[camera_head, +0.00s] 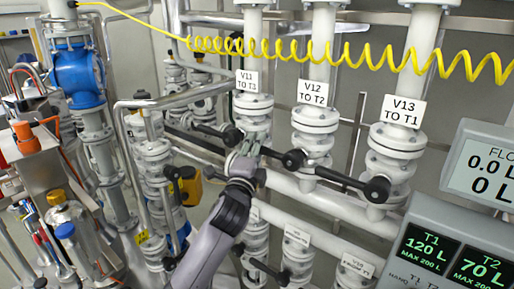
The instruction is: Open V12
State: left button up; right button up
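The V12 valve (317,134) is a white flanged valve on a vertical white pipe, under a label reading "V12 TO T2" (312,93). Its black handle (293,160) has its round hub at the valve's lower front, and its lever points left, roughly across the pipe. My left gripper (247,148) is at the left end of this lever, between V11 and V12. Its fingers point up and partly hide the lever's end. Whether they grip it cannot be told. My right gripper is not in view.
V11 (252,112) stands left and V13 (396,150) right, both with black levers pointing left. The V13 lever passes just below V12. Tank displays (450,255) stand at the right, bottles (75,235) at the left.

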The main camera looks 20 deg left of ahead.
pick_arm(q)
jog(key=shift+c, duration=0.3)
grip_shut()
dwell(0.5)
